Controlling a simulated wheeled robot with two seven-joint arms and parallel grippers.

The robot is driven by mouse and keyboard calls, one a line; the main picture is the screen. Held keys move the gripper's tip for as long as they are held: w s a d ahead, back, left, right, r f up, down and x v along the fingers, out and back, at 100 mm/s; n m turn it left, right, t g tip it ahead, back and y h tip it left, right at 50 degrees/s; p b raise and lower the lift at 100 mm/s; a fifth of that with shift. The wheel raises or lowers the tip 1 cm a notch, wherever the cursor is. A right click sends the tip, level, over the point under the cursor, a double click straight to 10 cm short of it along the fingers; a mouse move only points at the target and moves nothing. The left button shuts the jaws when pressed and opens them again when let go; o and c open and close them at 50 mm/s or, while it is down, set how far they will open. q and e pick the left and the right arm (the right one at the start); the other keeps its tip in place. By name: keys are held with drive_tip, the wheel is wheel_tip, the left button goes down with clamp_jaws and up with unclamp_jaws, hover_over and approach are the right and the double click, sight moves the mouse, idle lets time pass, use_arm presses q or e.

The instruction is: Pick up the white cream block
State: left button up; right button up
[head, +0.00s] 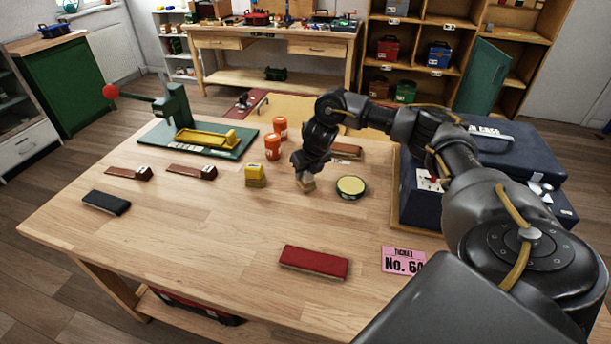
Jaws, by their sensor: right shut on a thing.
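A small cream-coloured block (306,186) is at the tip of my right gripper (304,175), in the middle of the wooden table (190,245). The gripper points down and is shut on the block. The fingers hide the block's upper part. I cannot tell whether the block touches the table or hangs just above it. My left gripper is not in view.
A yellow block (255,175) stands left of my gripper, a round yellow-topped tin (351,187) right of it. Orange pots (272,146) stand behind. A red block (314,262) and pink ticket (402,260) lie in front. A dark blue case (490,165) is at right.

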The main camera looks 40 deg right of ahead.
drive_tip(key=shift+r, duration=0.15)
drive_tip(key=shift+r, duration=0.25)
wheel_tip(320, 180, up, 2)
drive_tip(key=shift+w+r+b, duration=0.1)
drive_tip(key=shift+b, duration=0.35)
drive_tip(key=s+a+r+p, duration=0.5)
drive_tip(key=s+a+r, duration=0.4)
drive_tip(key=s+r, duration=0.1)
drive_tip(key=shift+s+a, duration=0.25)
drive_tip(key=shift+a, duration=0.05)
